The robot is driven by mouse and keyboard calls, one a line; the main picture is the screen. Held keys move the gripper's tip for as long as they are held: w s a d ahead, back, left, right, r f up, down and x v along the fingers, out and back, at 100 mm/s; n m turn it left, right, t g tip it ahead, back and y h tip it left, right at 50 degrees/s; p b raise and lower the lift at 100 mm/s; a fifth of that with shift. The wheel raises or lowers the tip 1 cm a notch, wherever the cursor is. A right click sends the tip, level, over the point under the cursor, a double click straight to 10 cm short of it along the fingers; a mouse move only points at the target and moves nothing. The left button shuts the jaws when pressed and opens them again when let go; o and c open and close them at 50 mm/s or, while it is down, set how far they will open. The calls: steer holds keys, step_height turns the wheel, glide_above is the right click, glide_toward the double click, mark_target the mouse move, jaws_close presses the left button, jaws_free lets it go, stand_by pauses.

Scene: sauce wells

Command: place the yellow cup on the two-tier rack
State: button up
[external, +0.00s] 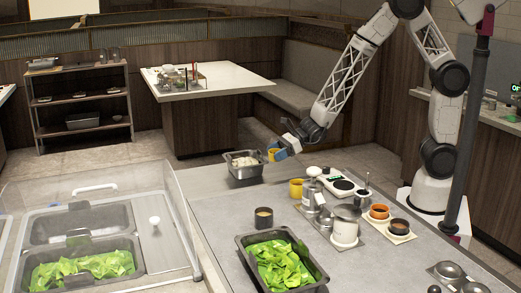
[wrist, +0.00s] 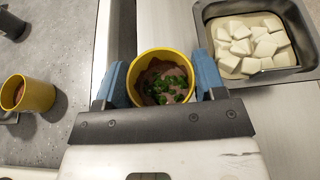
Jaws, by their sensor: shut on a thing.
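My gripper (external: 280,148) is above the far end of the grey counter, beside the tray of white cubes. Its blue fingers (wrist: 165,85) are shut on a yellow cup (wrist: 136,92), one on each side. The held cup contains something brownish with green bits, and it shows small in the external view (external: 272,155). A second yellow cup (external: 296,188) stands on the counter near the silver containers; it is at the left of the wrist view (wrist: 36,94). I cannot tell for sure which object is the two-tier rack.
The metal tray (external: 243,172) of white cubes is right of my gripper in the wrist view (wrist: 205,30). Silver containers (external: 345,226), orange and dark bowls (external: 379,211) and a tray of greens (external: 318,275) crowd the counter. A dark shelf unit (external: 82,130) stands far back left.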

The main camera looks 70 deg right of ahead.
steer(key=shift+f, duration=2.85)
steer(key=shift+f, duration=2.05)
steer(key=shift+f, duration=0.15)
steer(key=o, duration=0.9)
steer(key=shift+v, duration=6.05)
